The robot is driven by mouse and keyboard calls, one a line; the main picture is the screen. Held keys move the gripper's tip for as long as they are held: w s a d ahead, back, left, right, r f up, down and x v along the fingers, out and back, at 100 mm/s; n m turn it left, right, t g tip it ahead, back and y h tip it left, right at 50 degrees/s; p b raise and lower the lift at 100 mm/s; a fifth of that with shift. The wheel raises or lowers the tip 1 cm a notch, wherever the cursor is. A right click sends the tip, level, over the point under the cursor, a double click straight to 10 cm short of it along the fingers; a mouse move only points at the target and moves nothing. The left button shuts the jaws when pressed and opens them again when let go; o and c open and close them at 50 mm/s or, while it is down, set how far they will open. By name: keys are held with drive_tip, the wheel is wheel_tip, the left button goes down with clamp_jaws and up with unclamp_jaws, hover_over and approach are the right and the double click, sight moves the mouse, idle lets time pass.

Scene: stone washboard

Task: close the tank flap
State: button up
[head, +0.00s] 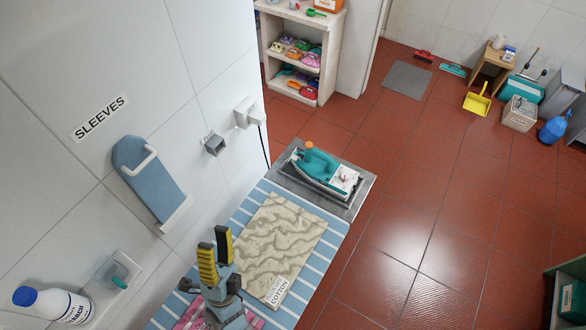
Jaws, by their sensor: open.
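A teal iron (316,166) lies on a grey rest plate (362,188) at the far end of the ironing board. An orange part (310,145) shows at its top, and a white label or panel (345,179) is at its right end. I cannot make out which part is the tank flap, or whether it stands open. My gripper (214,238), with yellow and black fingers, is open and empty. It is over the near part of the board, well short of the iron.
A beige patterned cloth (285,235) lies on the blue striped board (325,258) between my gripper and the iron. A blue sleeve board (148,175) and a socket (244,112) with a cord are on the left wall.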

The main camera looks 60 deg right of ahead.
sight(296, 159)
drive_tip(key=w+d+f+m+g+y+b, duration=0.2)
drive_tip(key=d+f+m+g+b, duration=0.2)
drive_tip(key=d+f+m+b, duration=0.2)
drive_tip(key=w+d+f+m+g+y+b, duration=0.2)
drive_tip(key=d+f+m+g+b, duration=0.3)
drive_tip(key=d+f+m, duration=0.6)
drive_tip(key=w+d+f+m+g+y+b, duration=0.2)
drive_tip(key=d+f+m+g+b, duration=0.3)
drive_tip(key=f, duration=0.7)
drive_tip(key=shift+w+d+f+m+y+b, duration=0.15)
drive_tip(key=shift+d+m+y+b, duration=0.35)
drive_tip(key=shift+d+m, duration=0.6)
drive_tip(key=shift+w+d+f+m+y+b, duration=0.1)
drive_tip(key=shift+d+f+m+y+b, duration=0.1)
drive_tip(key=shift+d+m+b, duration=0.65)
drive_tip(key=shift+w+d+f+m, duration=0.1)
drive_tip(key=shift+d+f+m, duration=0.05)
drive_tip(key=shift+d+m, duration=0.3)
drive_tip(key=shift+d, duration=0.4)
drive_tip(key=d, duration=1.1)
drive_tip(key=s+d, duration=0.1)
drive_tip(key=d, duration=0.4)
drive_tip(key=shift+d, duration=0.35)
clamp_jaws()
